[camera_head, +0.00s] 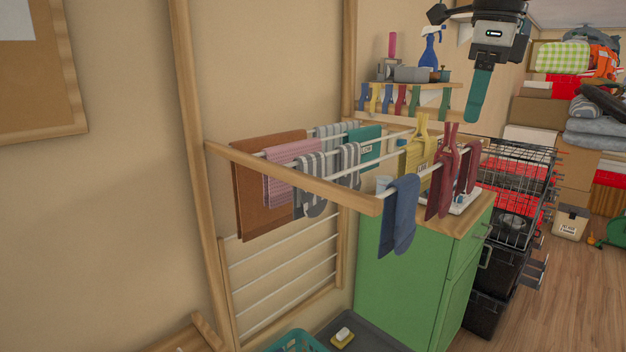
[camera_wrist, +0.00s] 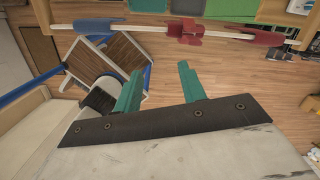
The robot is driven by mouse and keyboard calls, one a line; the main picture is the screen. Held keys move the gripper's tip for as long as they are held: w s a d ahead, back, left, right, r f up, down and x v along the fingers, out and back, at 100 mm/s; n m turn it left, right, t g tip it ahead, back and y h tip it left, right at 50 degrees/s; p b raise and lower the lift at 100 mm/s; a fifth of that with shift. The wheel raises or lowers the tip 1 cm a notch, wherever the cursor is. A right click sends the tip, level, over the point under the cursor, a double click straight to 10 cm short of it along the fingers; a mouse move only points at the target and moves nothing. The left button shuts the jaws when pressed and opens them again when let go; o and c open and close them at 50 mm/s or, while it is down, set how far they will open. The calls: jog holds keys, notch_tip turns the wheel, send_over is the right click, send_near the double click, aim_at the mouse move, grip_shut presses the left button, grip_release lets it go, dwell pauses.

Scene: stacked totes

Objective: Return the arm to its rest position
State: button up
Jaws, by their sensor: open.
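My gripper (camera_head: 477,100) is at the top right of the head view, pointing down with a teal finger showing. It is in the air, above and behind the right end of the drying rack (camera_head: 300,178) in the picture. In the wrist view its two teal fingers (camera_wrist: 158,84) stand apart with nothing between them. Only the end of my arm shows in the head view; the rest is out of frame.
Cloths and socks, including a blue sock (camera_head: 400,215), hang on the rack. A green cabinet (camera_head: 400,290) stands below. Black wire crates (camera_head: 515,190) are stacked to the right. The wooden floor (camera_head: 560,300) at lower right is clear.

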jog(key=s+d+f+n+h, duration=0.1)
jog(key=s+d+f+n, duration=0.1)
jog(key=s+f+n, duration=2)
notch_tip(320, 180, down, 4)
jog(key=shift+s+d+r+n, duration=0.15)
jog(key=shift+s+n, duration=0.25)
jog(key=shift+n, duration=0.5)
